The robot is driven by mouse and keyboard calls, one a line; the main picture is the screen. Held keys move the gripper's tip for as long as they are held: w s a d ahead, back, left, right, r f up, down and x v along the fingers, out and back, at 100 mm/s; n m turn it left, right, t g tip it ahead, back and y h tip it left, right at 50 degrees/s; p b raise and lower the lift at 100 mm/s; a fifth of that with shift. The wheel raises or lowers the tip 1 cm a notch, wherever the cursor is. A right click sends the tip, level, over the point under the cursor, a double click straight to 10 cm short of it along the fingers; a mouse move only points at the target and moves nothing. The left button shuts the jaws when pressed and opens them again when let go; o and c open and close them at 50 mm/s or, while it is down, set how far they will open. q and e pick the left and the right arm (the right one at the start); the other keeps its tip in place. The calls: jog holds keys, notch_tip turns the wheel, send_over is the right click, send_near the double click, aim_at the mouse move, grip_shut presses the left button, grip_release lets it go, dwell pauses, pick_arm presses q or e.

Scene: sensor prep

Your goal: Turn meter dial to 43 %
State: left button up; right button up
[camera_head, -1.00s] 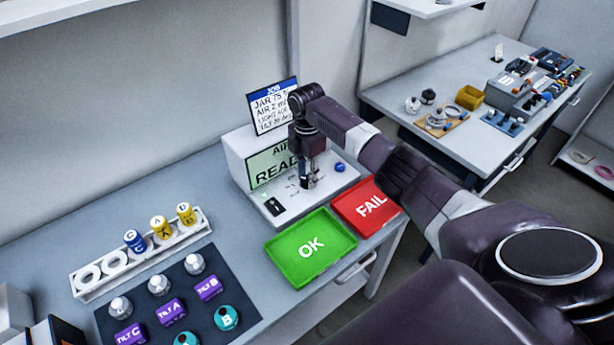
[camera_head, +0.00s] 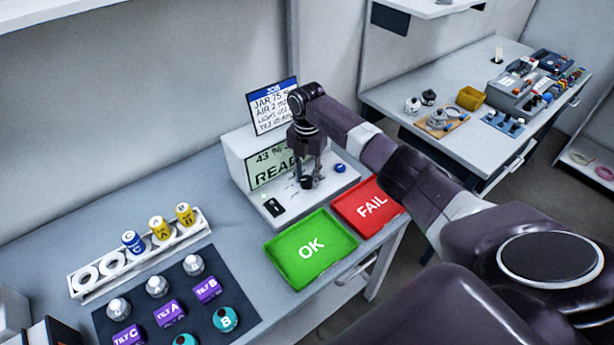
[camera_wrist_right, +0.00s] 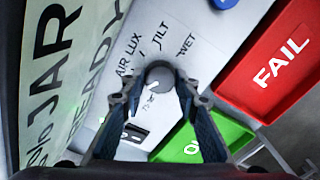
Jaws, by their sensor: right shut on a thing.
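The meter (camera_head: 240,160) is a white box with a green display (camera_head: 268,168) whose visible text reads "43 %" above "READ", partly hidden by my arm. My right gripper (camera_head: 308,178) points down over the panel, shut on the dial. In the right wrist view its fingers (camera_wrist_right: 160,90) stand on either side of the knob. The display (camera_wrist_right: 65,70) shows there at the left, with "JAR" legible. My left gripper is not in view.
A green OK tray (camera_head: 290,268) and a red FAIL tray (camera_head: 362,218) lie in front of the meter. A job card (camera_head: 272,105) stands on top of it. A blue button (camera_head: 340,168) and a black socket piece (camera_head: 273,207) are close by. A rack (camera_head: 80,290) holds several jars at left.

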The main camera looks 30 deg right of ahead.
aim_at(307, 179)
jog(key=shift+r, duration=0.1)
jog(key=o, duration=1.2)
jog(key=shift+c, duration=0.2)
notch_tip(307, 179, up, 12)
